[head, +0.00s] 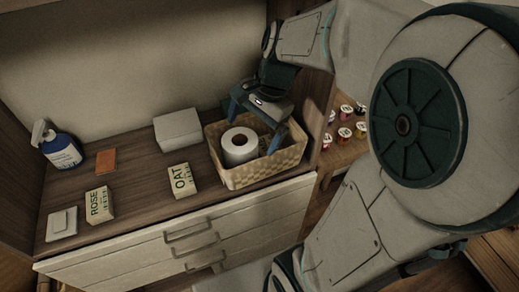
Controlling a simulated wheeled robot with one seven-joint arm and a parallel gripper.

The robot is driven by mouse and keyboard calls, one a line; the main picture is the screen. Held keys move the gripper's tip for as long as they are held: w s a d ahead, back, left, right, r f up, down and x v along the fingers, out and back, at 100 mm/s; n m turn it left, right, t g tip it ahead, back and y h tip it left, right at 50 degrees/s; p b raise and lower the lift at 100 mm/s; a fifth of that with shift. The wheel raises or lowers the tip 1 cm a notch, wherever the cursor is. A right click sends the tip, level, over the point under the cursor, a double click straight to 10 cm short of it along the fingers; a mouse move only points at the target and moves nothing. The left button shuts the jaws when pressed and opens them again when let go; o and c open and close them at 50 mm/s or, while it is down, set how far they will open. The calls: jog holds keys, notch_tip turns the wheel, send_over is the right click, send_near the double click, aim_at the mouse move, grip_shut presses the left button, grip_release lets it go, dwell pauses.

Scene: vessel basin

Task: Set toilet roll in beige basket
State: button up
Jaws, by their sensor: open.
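The toilet roll (239,146) is white with a brown core and sits inside the beige basket (246,177), toward its left side. The basket is woven and stands at the right end of the wooden counter. My gripper (254,139) is open above the basket, its fingers spread around the roll's upper right. One finger reaches down into the basket on the right, and the other is behind the roll. I cannot tell whether the fingers touch the roll. Part of the basket's back rim is hidden by my gripper.
Left of the basket stand a white box (178,129), an OAT box (182,181), a ROSE box (99,205), an orange block (106,161), a blue spray bottle (62,150) and a white item (61,224). Several small jars (345,132) stand at right. Drawers are below.

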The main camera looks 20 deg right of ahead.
jog(key=s+a+n+t+h, duration=0.1)
jog(key=s+n+t+h, duration=0.1)
jog(key=s+n, duration=0.6)
jog(key=n+h, duration=0.1)
jog(key=n, duration=0.3)
jog(key=shift+s+a+f, duration=0.15)
jog(key=shift+s, duration=0.05)
